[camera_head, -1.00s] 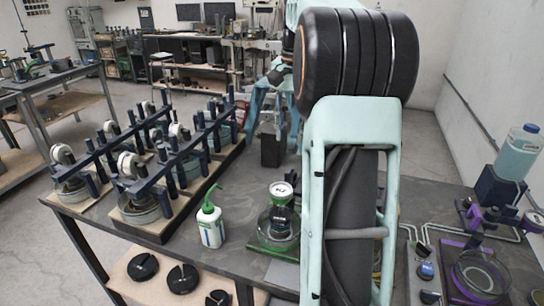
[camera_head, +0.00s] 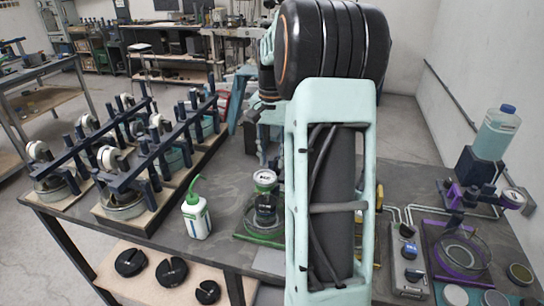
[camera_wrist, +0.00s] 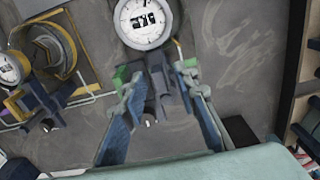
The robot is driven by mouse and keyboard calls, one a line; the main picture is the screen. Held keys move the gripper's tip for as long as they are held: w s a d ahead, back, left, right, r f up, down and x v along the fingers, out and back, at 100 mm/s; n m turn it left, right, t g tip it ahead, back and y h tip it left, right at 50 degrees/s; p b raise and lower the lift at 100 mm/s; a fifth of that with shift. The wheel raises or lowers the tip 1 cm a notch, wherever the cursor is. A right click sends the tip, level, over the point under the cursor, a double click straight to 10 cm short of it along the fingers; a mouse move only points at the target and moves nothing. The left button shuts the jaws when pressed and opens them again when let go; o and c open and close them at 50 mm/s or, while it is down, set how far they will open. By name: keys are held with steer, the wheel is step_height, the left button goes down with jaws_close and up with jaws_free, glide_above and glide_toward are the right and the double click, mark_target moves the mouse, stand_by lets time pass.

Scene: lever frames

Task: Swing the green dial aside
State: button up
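The green dial (camera_head: 265,180) is a round white-faced gauge on a dark holder above a clear dish with a green base (camera_head: 244,237), left of my arm. In the wrist view, a large white dial face (camera_wrist: 143,20) fills the top centre, with a dark bracket below it and small green parts beside that. My gripper (camera_wrist: 158,82) shows there as two blue fingers spread apart, one on each side of the dark bracket. I cannot tell whether they touch it. In the head view, the gripper is unclear behind the dial and arm.
A green-capped bottle (camera_head: 197,212) stands left of the dial. Racks with several dials (camera_head: 108,158) fill the bench's left side. A purple-based dial station (camera_head: 460,250) and a blue-capped bottle (camera_head: 497,135) stand on the right.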

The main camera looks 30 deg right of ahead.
jaws_close()
